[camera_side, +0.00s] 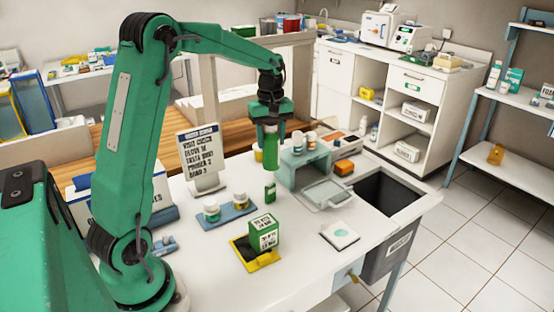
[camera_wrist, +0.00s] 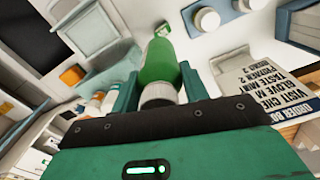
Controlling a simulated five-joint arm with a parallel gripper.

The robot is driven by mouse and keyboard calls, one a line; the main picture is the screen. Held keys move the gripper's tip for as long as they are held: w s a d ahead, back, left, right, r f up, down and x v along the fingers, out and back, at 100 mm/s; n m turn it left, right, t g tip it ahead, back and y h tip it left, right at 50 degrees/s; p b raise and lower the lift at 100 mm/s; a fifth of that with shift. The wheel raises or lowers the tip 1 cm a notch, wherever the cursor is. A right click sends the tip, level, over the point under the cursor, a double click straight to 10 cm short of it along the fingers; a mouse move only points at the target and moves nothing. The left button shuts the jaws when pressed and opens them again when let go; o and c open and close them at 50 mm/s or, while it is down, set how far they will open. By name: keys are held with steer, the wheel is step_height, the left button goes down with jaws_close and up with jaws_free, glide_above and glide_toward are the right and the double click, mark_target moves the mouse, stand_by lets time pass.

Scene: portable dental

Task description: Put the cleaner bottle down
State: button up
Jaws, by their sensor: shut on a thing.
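My gripper (camera_side: 270,122) is shut on the cleaner bottle (camera_side: 271,150), a green bottle with a white cap, held above the white table (camera_side: 295,250). In the side view the bottle hangs roughly upright, in front of the pale teal box. In the wrist view the green bottle (camera_wrist: 160,62) with its pale cap sits between the two teal fingers of my gripper (camera_wrist: 158,85). A small green item (camera_side: 270,191) stands on the table below the bottle.
A green box (camera_side: 264,232) stands on a yellow tray (camera_side: 242,250). Two jars (camera_side: 211,210) stand on a blue mat (camera_side: 226,216). A sign (camera_side: 201,153) stands behind. The teal box (camera_side: 313,160), an orange item (camera_side: 344,167) and a dark bin opening (camera_side: 385,192) lie to the right.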

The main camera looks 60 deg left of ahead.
steer(key=shift+s+a+n, duration=0.1)
steer(key=shift+a+n, duration=0.2)
steer(key=shift+a, duration=0.3)
steer(key=s+a+f, duration=0.1)
steer(key=a+f, duration=1)
steer(key=shift+a, duration=0.25)
steer(key=shift+f, duration=0.15)
stand_by(0.3)
steer(key=o, duration=1.1)
step_height(320, 180, up, 12)
stand_by(0.6)
